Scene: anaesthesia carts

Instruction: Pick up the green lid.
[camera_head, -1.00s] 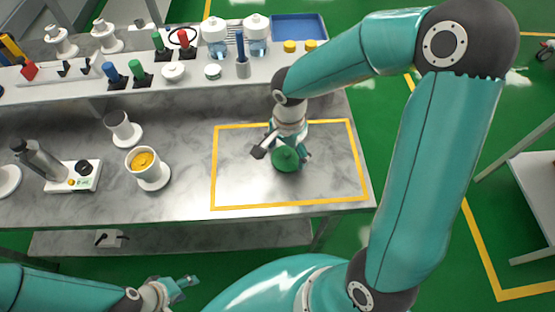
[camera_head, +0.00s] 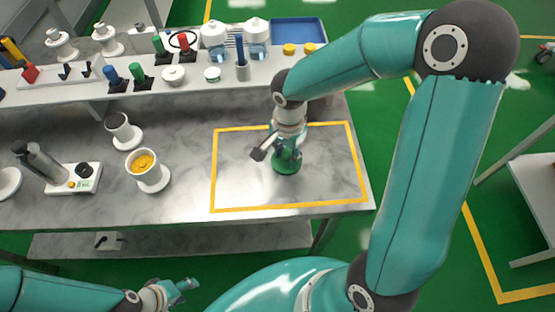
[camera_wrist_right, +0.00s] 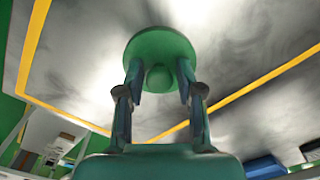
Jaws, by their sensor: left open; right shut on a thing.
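The green lid (camera_head: 287,170) is a round disc with a knob, inside the yellow-outlined area on the right of the bench. My right gripper (camera_head: 284,158) reaches down over it and is shut on the lid. In the right wrist view the lid (camera_wrist_right: 160,46) lies beyond the fingertips, with its knob between the two fingers of the gripper (camera_wrist_right: 160,82). I cannot tell whether the lid touches the bench or is just above it. My left gripper (camera_head: 186,288) is open and empty, low in front of the bench.
The yellow-outlined area (camera_head: 228,185) is otherwise clear. To its left stand a white cup with yellow contents (camera_head: 146,161), another cup (camera_head: 121,127) and a scale-like device (camera_head: 75,180). A raised shelf (camera_head: 205,78) behind carries jars, colored-handled items and a blue tray (camera_head: 297,31).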

